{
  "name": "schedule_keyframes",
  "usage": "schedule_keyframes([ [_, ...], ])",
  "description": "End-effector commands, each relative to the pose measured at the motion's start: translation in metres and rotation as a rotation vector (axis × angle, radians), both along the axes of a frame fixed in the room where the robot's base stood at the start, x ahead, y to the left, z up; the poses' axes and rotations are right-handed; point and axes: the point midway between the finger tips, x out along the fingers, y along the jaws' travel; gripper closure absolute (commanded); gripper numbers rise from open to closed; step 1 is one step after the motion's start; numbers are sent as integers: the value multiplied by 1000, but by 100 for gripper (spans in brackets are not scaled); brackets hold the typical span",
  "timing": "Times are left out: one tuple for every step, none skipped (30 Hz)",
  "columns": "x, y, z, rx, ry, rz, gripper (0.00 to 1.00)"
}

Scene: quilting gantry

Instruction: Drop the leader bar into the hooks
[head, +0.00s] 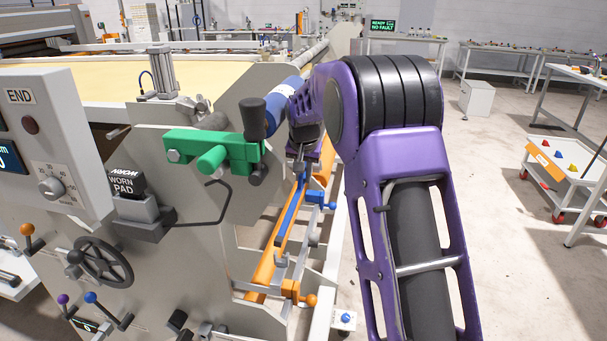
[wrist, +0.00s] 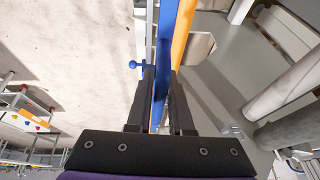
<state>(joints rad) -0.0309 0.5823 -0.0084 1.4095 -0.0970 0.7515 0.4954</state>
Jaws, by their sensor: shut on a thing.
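A long blue bar, apparently the leader bar (head: 289,217), slants down along the right side of the machine in the head view. In the wrist view the blue bar (wrist: 165,25) runs between the two black fingers of my gripper (wrist: 160,88), which is shut on it. In the head view my purple wrist covers the bar's upper end and hides the fingertips. An orange rail (head: 262,277) runs close beside and behind the bar; it also shows in the wrist view (wrist: 182,28). Small grey hook-like brackets (head: 281,259) sit near the bar's lower end; I cannot tell whether they touch it.
A green clamp (head: 205,145) with a black knob juts from the machine's end plate, left of my wrist. A control box (head: 52,140) and a handwheel (head: 100,262) are farther left. Open floor (head: 500,220) lies right of my arm, with a white cart (head: 567,165) beyond.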

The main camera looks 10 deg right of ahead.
Motion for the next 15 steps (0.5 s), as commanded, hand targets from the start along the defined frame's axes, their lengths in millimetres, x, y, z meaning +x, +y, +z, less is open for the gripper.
schedule_keyframes([
  [0,0,-5,0,-1,0,100],
  [0,0,-7,0,-1,0,100],
  [0,0,-9,0,0,0,100],
  [0,0,-12,0,0,0,100],
  [0,0,-14,0,0,0,100],
  [0,0,-17,0,0,0,100],
  [0,0,-19,0,0,0,100],
  [0,0,-21,0,0,0,100],
  [0,0,-24,0,0,0,100],
  [0,0,-26,0,0,0,100],
  [0,0,-28,0,0,0,100],
  [0,0,-31,0,0,0,100],
  [0,0,-33,0,0,0,100],
  [0,0,-35,0,0,0,100],
  [0,0,-38,0,0,0,100],
])
